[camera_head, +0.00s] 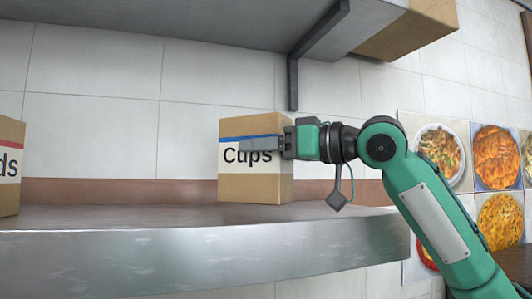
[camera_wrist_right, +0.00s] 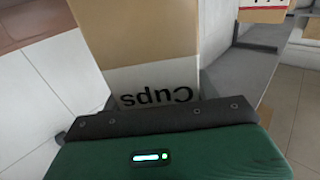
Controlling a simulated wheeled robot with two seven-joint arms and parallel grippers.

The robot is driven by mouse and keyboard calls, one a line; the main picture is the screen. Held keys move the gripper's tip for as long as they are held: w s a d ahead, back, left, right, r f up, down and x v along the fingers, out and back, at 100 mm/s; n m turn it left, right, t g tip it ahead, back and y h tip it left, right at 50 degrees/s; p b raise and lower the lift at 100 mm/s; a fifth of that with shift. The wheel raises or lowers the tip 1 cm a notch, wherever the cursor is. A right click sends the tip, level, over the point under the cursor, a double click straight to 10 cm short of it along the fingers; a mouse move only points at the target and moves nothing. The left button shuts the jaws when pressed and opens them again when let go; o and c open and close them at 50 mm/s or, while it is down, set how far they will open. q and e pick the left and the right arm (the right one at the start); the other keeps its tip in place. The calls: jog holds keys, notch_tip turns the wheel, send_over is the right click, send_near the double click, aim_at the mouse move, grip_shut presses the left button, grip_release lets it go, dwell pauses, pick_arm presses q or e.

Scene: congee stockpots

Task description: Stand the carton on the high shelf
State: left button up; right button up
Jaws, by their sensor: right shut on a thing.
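The cardboard carton (camera_head: 248,184) marked "Cups", with a blue stripe, is upright at the steel shelf (camera_head: 180,247) in the head view. Its base is near the shelf's back edge with a dark patch below; I cannot tell whether it touches. My right gripper (camera_head: 268,146) reaches in from the right and is shut on the carton, its finger across the printed face. In the right wrist view the carton (camera_wrist_right: 135,35) is in front of the gripper, its lettering upside down. My left gripper is not in view.
Another carton (camera_head: 9,165) is at the far left of the shelf. An upper grey shelf (camera_head: 230,18) with a bracket (camera_head: 293,85) hangs above, with a box (camera_head: 410,32) at its right. The shelf between the two cartons is clear. Food pictures (camera_head: 470,160) cover the right wall.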

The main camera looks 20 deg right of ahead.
jog(key=shift+f, duration=0.75)
jog(key=shift+d+f, duration=0.1)
jog(key=shift+d, duration=0.05)
jog(key=shift+a+f, duration=0.2)
jog(key=shift+f, duration=0.05)
jog(key=o, duration=1.2)
jog(key=shift+c, duration=0.2)
jog(key=shift+d, duration=0.15)
jog(key=shift+s+r, duration=0.1)
jog(key=shift+r, duration=0.15)
jog(key=b+v, duration=0.5)
jog(key=v, duration=0.6)
jog(key=shift+s+d, duration=0.25)
jog(key=shift+s, duration=0.05)
